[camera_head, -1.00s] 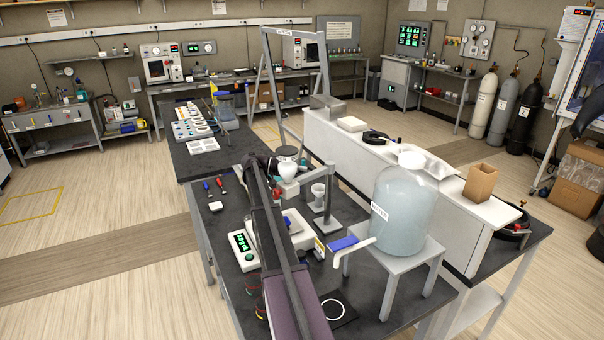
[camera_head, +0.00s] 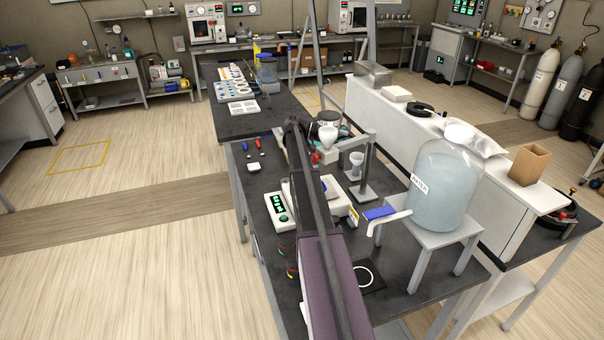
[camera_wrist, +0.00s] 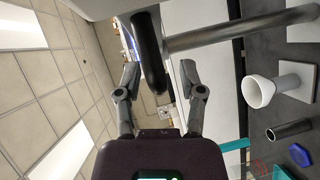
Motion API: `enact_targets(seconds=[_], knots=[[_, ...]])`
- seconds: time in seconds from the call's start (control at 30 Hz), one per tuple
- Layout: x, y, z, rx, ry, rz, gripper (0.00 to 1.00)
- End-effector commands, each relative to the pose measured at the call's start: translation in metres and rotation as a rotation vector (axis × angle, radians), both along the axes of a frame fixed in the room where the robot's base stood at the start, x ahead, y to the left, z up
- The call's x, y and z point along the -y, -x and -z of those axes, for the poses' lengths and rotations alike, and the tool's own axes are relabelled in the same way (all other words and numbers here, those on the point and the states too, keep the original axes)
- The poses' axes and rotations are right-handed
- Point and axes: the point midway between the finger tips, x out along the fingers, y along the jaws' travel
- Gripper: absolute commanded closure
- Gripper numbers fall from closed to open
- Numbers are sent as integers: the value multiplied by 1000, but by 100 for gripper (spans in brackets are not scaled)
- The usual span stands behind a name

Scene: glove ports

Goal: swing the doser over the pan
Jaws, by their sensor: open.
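The doser (camera_head: 328,152) is a small pale block with a red part and a white hopper (camera_head: 328,133) above it. Its arm reaches left from an upright grey post (camera_head: 369,165). The white balance (camera_head: 278,208) with a green display stands below; my arm covers its middle, so the pan is hidden. In the wrist view my gripper (camera_wrist: 160,72) is open, one finger on each side of a dark rounded bar (camera_wrist: 150,55) that seems to belong to the doser. Contact with the bar cannot be told.
A white funnel cup (camera_head: 357,160) on a stand is close to the post; it also shows in the wrist view (camera_wrist: 260,91). Screwdrivers (camera_head: 257,146) lie at the left.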

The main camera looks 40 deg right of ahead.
Motion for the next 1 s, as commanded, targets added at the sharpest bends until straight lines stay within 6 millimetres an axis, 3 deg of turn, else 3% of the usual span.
enact_targets(seconds=[1.0], knots=[[-17,53,0,-1,0,-476,49]])
